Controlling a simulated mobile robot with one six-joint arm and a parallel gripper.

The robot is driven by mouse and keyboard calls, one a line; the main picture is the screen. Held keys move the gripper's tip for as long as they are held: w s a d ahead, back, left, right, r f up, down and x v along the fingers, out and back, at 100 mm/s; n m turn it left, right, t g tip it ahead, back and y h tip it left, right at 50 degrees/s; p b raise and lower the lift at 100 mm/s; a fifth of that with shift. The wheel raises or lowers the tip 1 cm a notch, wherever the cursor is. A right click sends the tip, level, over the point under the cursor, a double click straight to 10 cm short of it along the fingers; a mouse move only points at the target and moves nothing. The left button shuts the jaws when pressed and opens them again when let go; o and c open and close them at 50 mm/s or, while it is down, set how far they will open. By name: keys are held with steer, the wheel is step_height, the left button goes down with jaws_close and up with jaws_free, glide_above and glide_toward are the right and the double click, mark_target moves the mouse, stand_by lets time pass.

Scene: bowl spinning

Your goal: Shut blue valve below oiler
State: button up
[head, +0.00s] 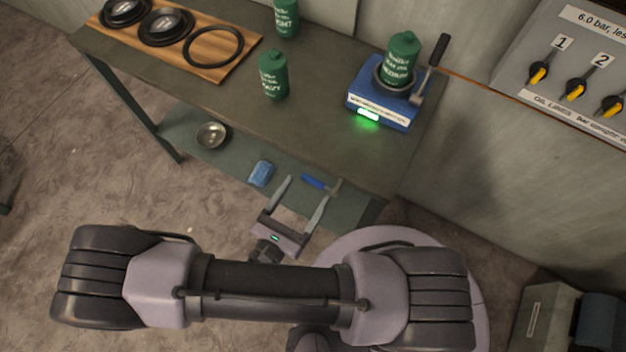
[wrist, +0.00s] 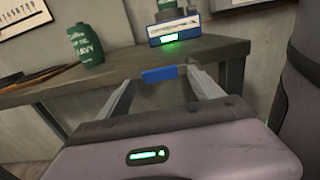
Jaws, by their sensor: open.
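The oiler is a blue box (head: 382,94) with a green bottle (head: 402,58) seated in it, a black-knobbed lever and a lit green display. It stands at the table's right end, and its front also shows in the wrist view (wrist: 175,30). Below it, a blue valve handle (head: 314,182) with a grey-brown stem shows past the table's front edge. My gripper (head: 306,189) is open and empty, its fingers pointing at the handle. In the wrist view the blue handle (wrist: 160,74) lies crosswise between my fingertips (wrist: 163,80). I cannot tell whether they touch it.
The table (head: 190,95) bears green bottles (head: 273,75) and a wooden board (head: 185,58) with black rings. A metal bowl (head: 212,135) and a blue cloth-like thing (head: 262,173) are on the lower shelf (head: 235,160). A wall panel (head: 580,60) has yellow-handled valves.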

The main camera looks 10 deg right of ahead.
mark_target(312, 184)
steer(key=x, duration=0.4)
steer(key=shift+w+d+b, duration=0.15)
steer(key=shift+d+b, duration=0.05)
steer(key=shift+b, duration=0.1)
jaws_close()
